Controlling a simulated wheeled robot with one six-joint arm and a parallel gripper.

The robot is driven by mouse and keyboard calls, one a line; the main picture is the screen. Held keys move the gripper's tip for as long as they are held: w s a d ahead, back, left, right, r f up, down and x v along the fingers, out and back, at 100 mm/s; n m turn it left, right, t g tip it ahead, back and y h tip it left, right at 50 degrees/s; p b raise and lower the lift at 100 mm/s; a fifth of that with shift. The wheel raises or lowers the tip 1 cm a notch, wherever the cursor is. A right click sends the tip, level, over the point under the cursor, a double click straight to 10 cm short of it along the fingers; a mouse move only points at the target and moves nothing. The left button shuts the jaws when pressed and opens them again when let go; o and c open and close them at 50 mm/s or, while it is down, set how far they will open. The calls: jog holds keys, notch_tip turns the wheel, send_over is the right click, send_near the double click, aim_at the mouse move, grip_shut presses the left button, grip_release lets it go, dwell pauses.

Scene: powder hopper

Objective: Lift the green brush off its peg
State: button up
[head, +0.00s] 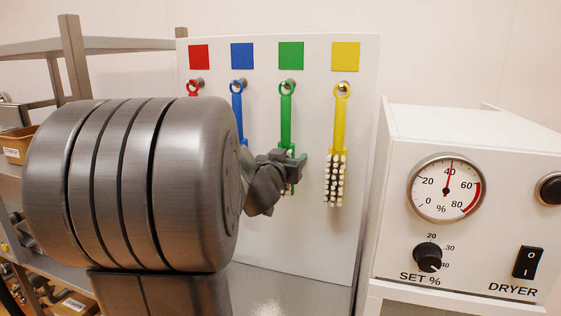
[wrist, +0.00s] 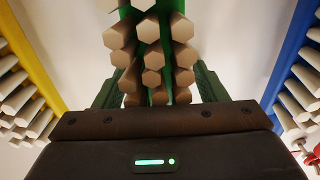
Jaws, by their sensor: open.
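The green brush (head: 286,122) hangs by the ring of its handle on a peg under the green square. Its bristle head is partly hidden behind my gripper (head: 288,165) in the head view. In the wrist view the pale bristles of the green brush (wrist: 152,50) fill the middle, close ahead of the gripper body. My gripper is open, with one finger showing on each side of the bristle head. I cannot tell whether either finger touches it.
The blue brush (head: 238,105) and yellow brush (head: 340,120) hang close on either side; a red brush (head: 193,88) hangs further left, mostly hidden by my arm. A white dryer unit (head: 480,125) with a dial stands at right. Shelving (head: 60,45) stands at left.

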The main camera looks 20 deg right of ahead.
jog(key=shift+c, duration=0.3)
jog(key=c, duration=1.1)
jog(key=shift+r, duration=0.15)
jog(key=shift+r+p, duration=0.5)
jog(key=shift+p, duration=0.35)
jog(key=shift+s+a, duration=0.1)
jog(key=p+v, duration=0.2)
jog(key=v, duration=0.5)
jog(key=shift+s+a, duration=0.1)
